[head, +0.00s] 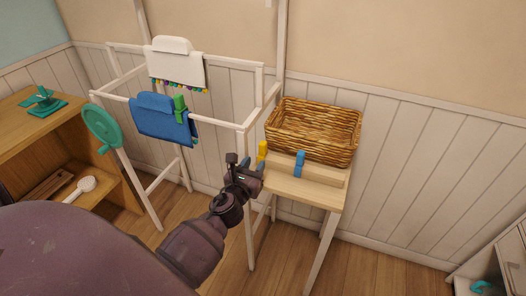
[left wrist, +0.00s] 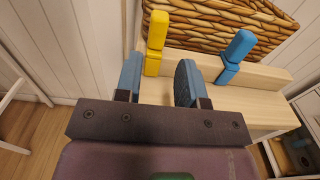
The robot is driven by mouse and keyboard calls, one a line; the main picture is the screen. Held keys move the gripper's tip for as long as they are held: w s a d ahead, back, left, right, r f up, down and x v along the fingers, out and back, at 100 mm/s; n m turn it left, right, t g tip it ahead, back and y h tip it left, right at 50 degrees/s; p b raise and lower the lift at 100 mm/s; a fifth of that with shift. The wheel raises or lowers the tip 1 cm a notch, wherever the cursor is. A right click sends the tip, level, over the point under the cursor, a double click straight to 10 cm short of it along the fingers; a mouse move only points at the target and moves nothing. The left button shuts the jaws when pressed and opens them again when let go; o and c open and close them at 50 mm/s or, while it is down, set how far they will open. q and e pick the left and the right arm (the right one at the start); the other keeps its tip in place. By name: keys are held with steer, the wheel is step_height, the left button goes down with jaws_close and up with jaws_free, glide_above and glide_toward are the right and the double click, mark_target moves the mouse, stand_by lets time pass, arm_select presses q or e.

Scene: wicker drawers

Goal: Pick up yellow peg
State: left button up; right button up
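A yellow peg (head: 263,149) stands upright at the left end of a wooden ledge on a small table; it also shows in the left wrist view (left wrist: 155,42). My left gripper (head: 254,164) is beside the table's left edge, close to the yellow peg. In the left wrist view its two blue fingers (left wrist: 158,80) are apart with nothing between them, and the yellow peg stands just beyond the gap. A blue peg (head: 299,164) stands to the right on the same ledge; it also shows in the left wrist view (left wrist: 236,55). My right gripper is not in view.
A wicker basket (head: 314,146) sits on the table (head: 308,190) behind the pegs. A white drying rack (head: 248,125) with a blue cloth (head: 160,125), a white cloth (head: 170,65) and a green peg (head: 180,107) stands left. A wooden shelf (head: 120,180) is at far left.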

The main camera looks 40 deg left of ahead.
mark_target(261, 150)
arm_select(q)
steer(key=shift+x, duration=3.05)
steer(key=shift+a, duration=0.15)
jaws_close()
steer(key=shift+r, duration=0.1)
